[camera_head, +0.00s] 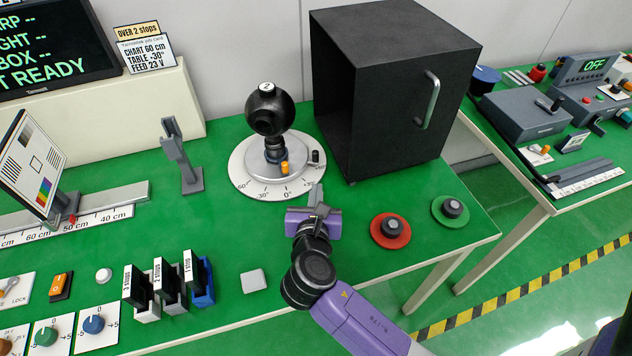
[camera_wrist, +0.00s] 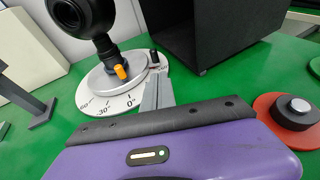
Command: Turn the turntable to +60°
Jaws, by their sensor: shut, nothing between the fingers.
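The turntable has a grey platter (camera_head: 262,174) on a white dial (camera_head: 250,186), and it shows in the wrist view too (camera_wrist: 106,80). A black ball-shaped camera (camera_head: 268,108) stands upright on it. An orange peg (camera_head: 285,168) on the platter's front edge sits close to the 0° mark. A black peg (camera_head: 316,156) stands at the right, by the plus side of the scale. My gripper (camera_head: 316,192) is shut and empty, at the dial's front right edge. In the wrist view its fingers (camera_wrist: 156,94) point at the dial between 0° and the black peg; contact is unclear.
A black open box (camera_head: 395,120) with a handle stands close behind the dial on the right. Red (camera_head: 391,230) and green (camera_head: 451,211) round bases with black knobs sit to the right. A grey post (camera_head: 180,160) stands left. Green table is clear in front of the dial's left side.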

